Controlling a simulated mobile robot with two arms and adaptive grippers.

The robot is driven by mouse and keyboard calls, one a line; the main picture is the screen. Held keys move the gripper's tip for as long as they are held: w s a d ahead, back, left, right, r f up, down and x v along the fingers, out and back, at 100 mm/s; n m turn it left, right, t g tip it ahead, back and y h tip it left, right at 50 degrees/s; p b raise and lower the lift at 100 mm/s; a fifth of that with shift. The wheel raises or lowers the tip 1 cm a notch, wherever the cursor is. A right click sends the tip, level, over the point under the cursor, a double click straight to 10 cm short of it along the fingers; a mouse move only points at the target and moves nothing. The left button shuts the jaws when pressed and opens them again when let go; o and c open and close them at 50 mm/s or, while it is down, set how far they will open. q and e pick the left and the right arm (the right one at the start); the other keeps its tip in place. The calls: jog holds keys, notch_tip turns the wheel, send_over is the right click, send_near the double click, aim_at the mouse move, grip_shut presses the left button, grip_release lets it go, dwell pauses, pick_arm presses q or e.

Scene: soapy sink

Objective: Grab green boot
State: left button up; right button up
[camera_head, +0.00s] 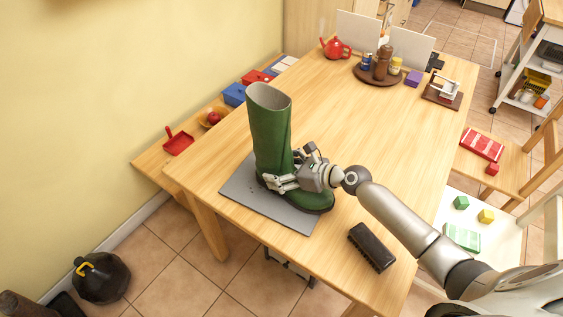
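The tall green boot (270,130) stands upright on a grey mat (238,189) near the table's left front, its toe pointing to the lower right. My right gripper (274,182) is at the boot's ankle and instep, with its fingers lying across the near side and pointing left. The fingers overlap the boot in this view. I cannot tell whether they touch it or are closed on it. Part of the boot's foot is hidden behind the gripper. I do not see my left gripper.
A dark brush (371,247) lies near the table's front edge, beside my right arm. A red teapot (335,48) and a round tray (362,77) with bottles stand at the back. A bench (150,160) with small items runs along the wall. The table's middle is clear.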

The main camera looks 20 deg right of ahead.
jog(key=c, duration=1.4)
jog(key=shift+r, duration=0.1)
jog(key=shift+c, duration=0.4)
jog(key=shift+r, duration=0.1)
